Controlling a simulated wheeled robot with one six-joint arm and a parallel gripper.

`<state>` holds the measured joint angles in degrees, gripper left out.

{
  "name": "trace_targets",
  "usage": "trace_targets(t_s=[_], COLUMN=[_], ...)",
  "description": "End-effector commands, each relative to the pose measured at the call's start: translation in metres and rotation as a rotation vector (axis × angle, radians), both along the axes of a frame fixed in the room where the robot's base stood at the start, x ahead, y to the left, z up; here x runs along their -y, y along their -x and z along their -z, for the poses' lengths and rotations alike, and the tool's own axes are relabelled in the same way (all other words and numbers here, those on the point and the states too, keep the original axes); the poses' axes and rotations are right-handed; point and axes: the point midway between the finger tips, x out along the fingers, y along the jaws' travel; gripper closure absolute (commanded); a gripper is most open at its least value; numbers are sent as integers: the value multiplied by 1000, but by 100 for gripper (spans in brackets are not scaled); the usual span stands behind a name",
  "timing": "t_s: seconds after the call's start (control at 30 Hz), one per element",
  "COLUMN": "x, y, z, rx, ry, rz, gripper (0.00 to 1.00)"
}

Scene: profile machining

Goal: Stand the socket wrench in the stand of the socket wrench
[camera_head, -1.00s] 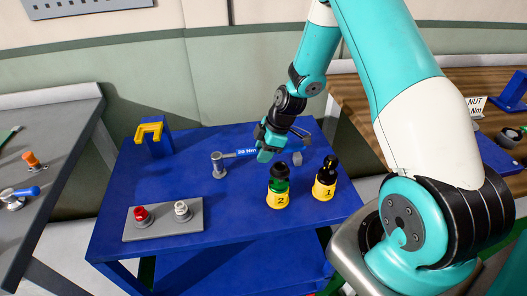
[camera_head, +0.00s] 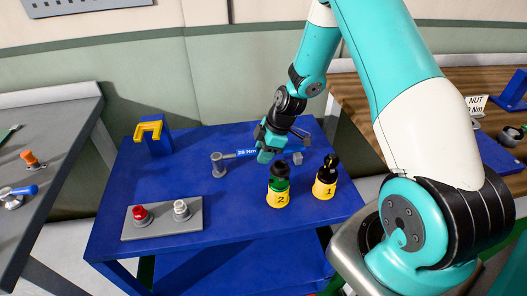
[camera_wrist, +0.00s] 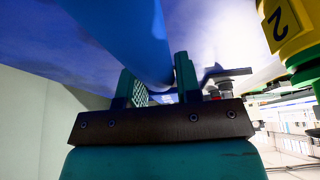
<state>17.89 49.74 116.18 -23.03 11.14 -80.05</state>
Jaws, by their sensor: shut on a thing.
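The socket wrench (camera_head: 246,153) has a blue handle marked with a Nm value and a grey socket head (camera_head: 218,165) at its left end. It lies roughly level, low over the blue table; I cannot tell whether it touches. My gripper (camera_head: 264,152) is shut on the blue handle, right of the label. In the wrist view, the blue handle (camera_wrist: 125,35) runs between the fingers of my gripper (camera_wrist: 156,78). A blue post with a yellow U-shaped fork (camera_head: 150,130), apparently the wrench's stand, is at the table's back left. The fork is empty.
Two yellow-based bottles, number 2 (camera_head: 278,190) and number 1 (camera_head: 325,180), stand close in front of my gripper. A small grey block (camera_head: 297,158) lies beside it. A grey plate (camera_head: 162,230) with red and white knobs is front left. The middle left is clear.

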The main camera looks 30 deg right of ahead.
Motion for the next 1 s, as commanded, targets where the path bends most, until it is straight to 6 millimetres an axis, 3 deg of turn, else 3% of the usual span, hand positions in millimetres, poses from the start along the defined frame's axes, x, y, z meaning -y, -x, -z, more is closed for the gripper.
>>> trace_targets(t_s=[0.57, 1.0], x=[0, 0], y=[0, 0], z=[15, 14], rx=[2, 2], ry=[0, 0], rz=[-1, -1], gripper=[100, 100])
